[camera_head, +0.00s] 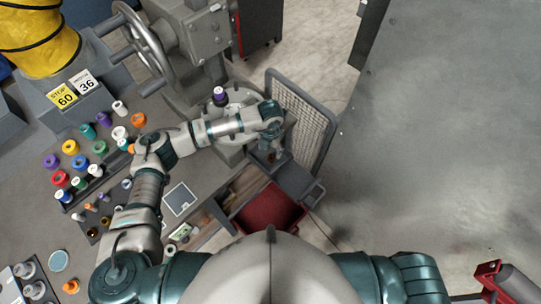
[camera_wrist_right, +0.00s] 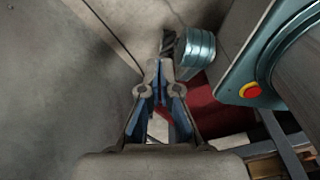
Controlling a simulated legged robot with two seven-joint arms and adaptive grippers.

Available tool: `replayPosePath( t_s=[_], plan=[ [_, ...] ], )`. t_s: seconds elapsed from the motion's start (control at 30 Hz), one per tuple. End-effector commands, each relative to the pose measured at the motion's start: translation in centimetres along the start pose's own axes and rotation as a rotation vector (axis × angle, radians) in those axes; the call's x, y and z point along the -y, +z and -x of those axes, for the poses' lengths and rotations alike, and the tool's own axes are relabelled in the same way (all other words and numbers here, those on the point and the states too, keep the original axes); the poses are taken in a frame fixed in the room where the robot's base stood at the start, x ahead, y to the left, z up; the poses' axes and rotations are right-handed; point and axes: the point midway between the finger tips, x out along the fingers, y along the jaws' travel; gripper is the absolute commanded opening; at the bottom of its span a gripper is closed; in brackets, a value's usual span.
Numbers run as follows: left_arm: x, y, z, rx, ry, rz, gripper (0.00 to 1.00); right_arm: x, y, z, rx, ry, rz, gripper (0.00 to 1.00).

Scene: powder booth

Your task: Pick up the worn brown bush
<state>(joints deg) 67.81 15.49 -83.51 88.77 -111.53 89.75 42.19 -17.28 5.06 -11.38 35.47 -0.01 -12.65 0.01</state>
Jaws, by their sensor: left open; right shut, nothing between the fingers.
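Small brown bushes (camera_head: 91,232) stand among little parts at the left of the bench in the head view. They are too small for me to tell which one is worn. My left gripper (camera_head: 272,156) is open and points down, far to the right of them, beside the mesh panel. Its fingertips are small and partly hidden by its own wrist. My right gripper (camera_wrist_right: 160,72) shows in the right wrist view, with its fingertips together and nothing between them. No bush shows in that view.
Coloured bushes (camera_head: 100,148) crowd the bench's left side. A handwheel (camera_head: 143,38) and machine stand at the back. A mesh panel (camera_head: 303,122) rises right of my left gripper, and a red bin (camera_head: 268,211) sits below.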

Motion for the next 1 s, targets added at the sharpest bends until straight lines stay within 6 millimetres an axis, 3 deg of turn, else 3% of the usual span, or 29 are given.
replayPosePath(
  t_s=[0.17, 0.4, 0.67, 0.77, 0.9, 1.0],
  plan=[
    [0.1, 0.0, -1.4, -0.004, 0.0, 0.0, 0.59, 1.0, -0.6, 0.8, -0.007, -0.012, -0.005, 0.0],
    [0.0, 0.0, -5.0, -0.003, -0.001, -0.002, 0.59, 1.4, -0.8, 1.9, -0.009, -0.016, -0.006, 0.0],
    [0.0, 0.0, -5.5, 0.0, 0.0, -0.002, 0.59, 0.5, -0.6, 1.9, -0.007, -0.007, -0.002, 0.0],
    [-0.1, 0.0, -5.5, 0.0, -0.001, -0.001, 0.39, 0.4, -0.6, 1.9, -0.006, -0.005, -0.001, 0.0],
    [-0.1, 0.0, -5.5, 0.0, -0.001, -0.001, 0.04, 0.3, -0.5, 1.9, -0.006, -0.004, -0.001, 0.0],
    [0.0, 0.0, -5.5, -0.001, -0.001, -0.001, 0.0, 0.3, -0.5, 1.9, -0.006, -0.005, -0.001, 0.0]
  ],
)
